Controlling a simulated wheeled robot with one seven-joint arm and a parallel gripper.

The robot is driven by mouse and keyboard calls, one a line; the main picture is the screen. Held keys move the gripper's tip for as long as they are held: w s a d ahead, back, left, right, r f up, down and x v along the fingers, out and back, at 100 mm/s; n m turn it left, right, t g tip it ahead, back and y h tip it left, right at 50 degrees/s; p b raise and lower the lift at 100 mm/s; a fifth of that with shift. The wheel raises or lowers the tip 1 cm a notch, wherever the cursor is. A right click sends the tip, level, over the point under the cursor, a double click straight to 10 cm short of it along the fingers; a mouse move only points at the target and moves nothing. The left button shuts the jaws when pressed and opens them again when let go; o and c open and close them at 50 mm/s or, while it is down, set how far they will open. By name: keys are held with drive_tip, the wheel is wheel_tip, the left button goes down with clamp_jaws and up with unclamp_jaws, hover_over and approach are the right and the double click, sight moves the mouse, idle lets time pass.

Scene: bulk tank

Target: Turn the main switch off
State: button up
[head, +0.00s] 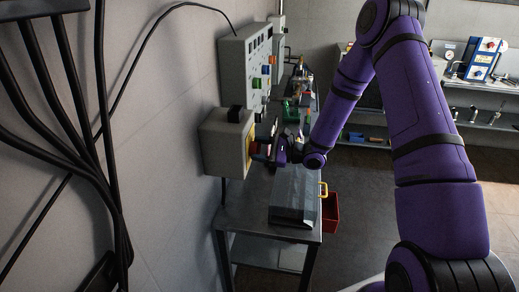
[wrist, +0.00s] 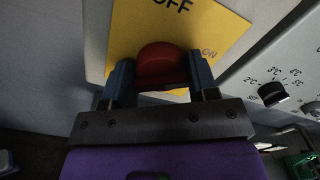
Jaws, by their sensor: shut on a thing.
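The main switch is a red knob (wrist: 160,58) on a yellow plate (wrist: 213,27) in the wrist view. The plate reads OFF at the top and ON to the right. In the head view the plate is on the side of a grey box (head: 218,148) on the left wall. My gripper (wrist: 161,76) is shut on the red knob, with one blue fingertip on each side. It also shows in the head view (head: 267,151), side-on at the box. The knob's lower part is hidden by my gripper, and its exact pointing cannot be told.
A grey control panel (head: 246,68) with coloured buttons hangs just beyond the box. Below is a metal table (head: 250,222) with a grey case (head: 292,205) on it. A red bin (head: 331,213) is beside it. Black cables (head: 75,120) run along the left wall.

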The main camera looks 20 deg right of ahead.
drive_tip(key=n, duration=0.5)
drive_tip(key=shift+f+n, duration=0.1)
drive_tip(key=shift+n, duration=0.2)
drive_tip(key=n, duration=0.5)
drive_tip(key=shift+s+f+n, duration=0.1)
drive_tip(key=shift+f+n, duration=0.05)
drive_tip(key=shift+n, duration=0.15)
drive_tip(key=o, duration=0.9)
drive_tip(key=v, duration=1)
drive_tip(key=shift+s+d, duration=0.2)
drive_tip(key=shift+d, duration=0.1)
